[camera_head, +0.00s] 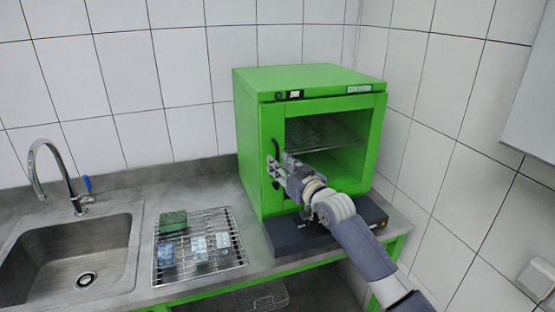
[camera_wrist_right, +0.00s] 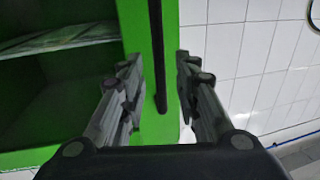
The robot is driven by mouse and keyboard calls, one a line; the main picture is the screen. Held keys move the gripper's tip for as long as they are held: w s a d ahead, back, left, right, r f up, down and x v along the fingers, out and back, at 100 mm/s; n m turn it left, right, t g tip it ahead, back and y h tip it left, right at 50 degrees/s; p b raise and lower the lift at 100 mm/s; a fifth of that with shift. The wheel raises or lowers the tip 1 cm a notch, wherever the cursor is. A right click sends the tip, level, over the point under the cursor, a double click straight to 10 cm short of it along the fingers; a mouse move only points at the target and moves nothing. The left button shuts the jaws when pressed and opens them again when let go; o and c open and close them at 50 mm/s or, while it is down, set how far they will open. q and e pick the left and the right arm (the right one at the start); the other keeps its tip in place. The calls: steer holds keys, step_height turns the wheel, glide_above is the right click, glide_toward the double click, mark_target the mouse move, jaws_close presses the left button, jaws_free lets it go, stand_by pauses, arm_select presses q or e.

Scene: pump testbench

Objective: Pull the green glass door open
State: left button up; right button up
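The green cabinet (camera_head: 250,135) stands on the counter by the corner. Its green-framed glass door (camera_head: 365,150) looks closed, and a wire shelf shows through the pane. A dark vertical handle (camera_head: 275,147) is on the door's left side; my right gripper partly hides it. My right gripper (camera_head: 275,170) is at this handle, its arm coming in from the lower right. In the right wrist view the fingers are spread on either side of the black handle (camera_wrist_right: 158,65), with a visible gap at each side. My left gripper is not in view.
A wire rack (camera_head: 222,268) with a green block (camera_head: 173,221) and several pale blocks lies left of the cabinet. A sink (camera_head: 120,230) with a faucet (camera_head: 38,165) is further left. The cabinet sits on a dark base (camera_head: 290,238). A tiled wall (camera_head: 440,150) is close on the right.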

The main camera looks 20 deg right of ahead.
steer(key=shift+w+a, duration=0.15)
steer(key=shift+w, duration=0.8)
steer(key=shift+c, duration=0.4)
jaws_close()
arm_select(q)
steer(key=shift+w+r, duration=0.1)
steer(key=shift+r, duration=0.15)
